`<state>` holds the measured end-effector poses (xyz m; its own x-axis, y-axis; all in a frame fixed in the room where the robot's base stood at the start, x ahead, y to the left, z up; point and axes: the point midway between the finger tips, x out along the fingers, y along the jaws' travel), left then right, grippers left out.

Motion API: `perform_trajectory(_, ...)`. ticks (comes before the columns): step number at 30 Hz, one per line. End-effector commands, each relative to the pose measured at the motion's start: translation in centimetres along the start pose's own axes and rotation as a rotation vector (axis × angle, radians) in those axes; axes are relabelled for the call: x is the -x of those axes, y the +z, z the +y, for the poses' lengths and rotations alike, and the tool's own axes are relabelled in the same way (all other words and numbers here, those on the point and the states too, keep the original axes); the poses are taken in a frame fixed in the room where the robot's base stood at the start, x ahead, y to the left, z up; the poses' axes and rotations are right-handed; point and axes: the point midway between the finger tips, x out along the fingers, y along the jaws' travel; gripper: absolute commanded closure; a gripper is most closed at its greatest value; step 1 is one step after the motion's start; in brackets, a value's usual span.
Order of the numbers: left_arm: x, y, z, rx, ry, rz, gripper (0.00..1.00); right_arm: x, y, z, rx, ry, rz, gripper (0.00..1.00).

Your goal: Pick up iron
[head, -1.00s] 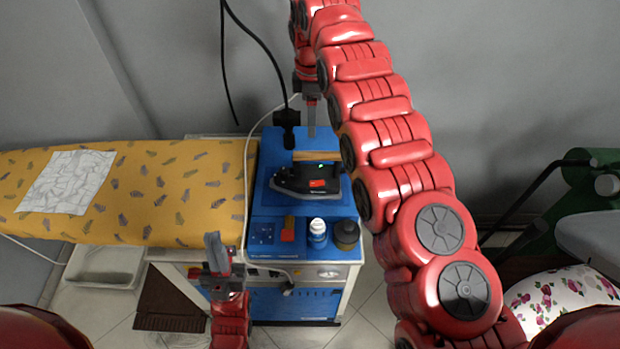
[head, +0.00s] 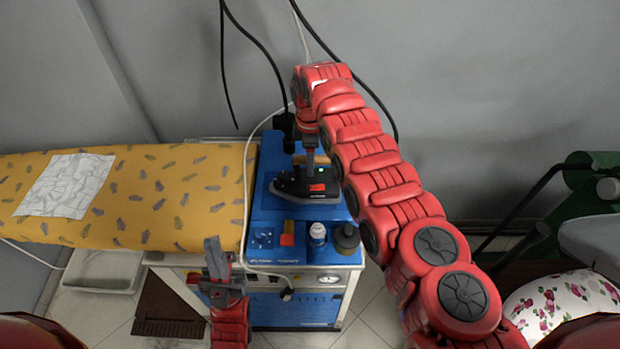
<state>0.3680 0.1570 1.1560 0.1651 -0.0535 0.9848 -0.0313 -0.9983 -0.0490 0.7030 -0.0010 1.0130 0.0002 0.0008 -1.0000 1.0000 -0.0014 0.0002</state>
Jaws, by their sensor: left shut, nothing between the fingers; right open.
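The black iron (head: 295,185), with a red label and a small green light, rests on the blue top of the steam station (head: 268,215). My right gripper (head: 310,168) points down at the iron from above, at its handle. Its fingers and most of the handle overlap in the picture, so I cannot tell whether they touch. It is open. My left gripper (head: 213,258) is shut and empty, low in front of the station's left front corner, away from the iron.
A white-capped bottle (head: 317,235) and a dark round container (head: 346,238) stand on the station in front of the iron. Cables hang behind.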

Motion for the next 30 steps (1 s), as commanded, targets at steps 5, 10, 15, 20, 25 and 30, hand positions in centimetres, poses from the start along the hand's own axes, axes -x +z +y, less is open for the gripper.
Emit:
perform_trajectory(5, 0.0, 0.0, 0.0, 0.0, 0.0, -0.001, 1.0, -2.4, -0.2, -0.1, 0.003, -0.002, -0.001, 0.35)
perform_trajectory(10, 0.1, 0.0, 0.0, 0.0, 0.0, -0.001, 1.0, -3.0, -0.1, -0.1, 0.001, -0.002, -0.001, 0.35)
perform_trajectory(15, 0.1, 0.0, 0.0, 0.0, 0.0, -0.001, 1.0, -2.9, -0.1, -0.1, 0.001, -0.001, 0.0, 0.38)
perform_trajectory(20, 0.1, 0.0, 0.0, 0.0, 0.0, -0.001, 1.0, -2.9, -0.1, -0.1, 0.001, -0.001, 0.0, 0.67)
perform_trajectory(25, 0.1, 0.0, 0.0, 0.0, 0.0, -0.001, 1.0, -2.9, -0.1, -0.1, 0.001, -0.001, 0.0, 0.98)
perform_trajectory(30, 0.1, 0.0, 0.0, 0.0, 0.0, -0.001, 1.0, -2.9, -0.1, -0.1, 0.001, -0.001, 0.0, 1.0)
